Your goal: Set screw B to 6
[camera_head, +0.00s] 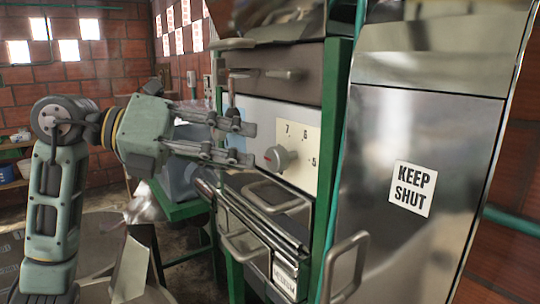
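A grey knob (285,158) with a red mark on its left side sits on a cream dial plate (303,146) on the machine's front. The figures 7, 6 and 5 show on the plate, running from above the knob to its right. No letter B is readable, so I cannot confirm that this knob is screw B. Which figure the knob points to is not clear. My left gripper (251,143) comes in from the left with its fingers spread and nothing between them. Its lower fingertip is close to the knob's left side; contact cannot be told. It hides the panel's left part. My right gripper is not in view.
Metal bar handles (276,197) stick out below the dial. A green table (183,208) stands behind my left arm.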

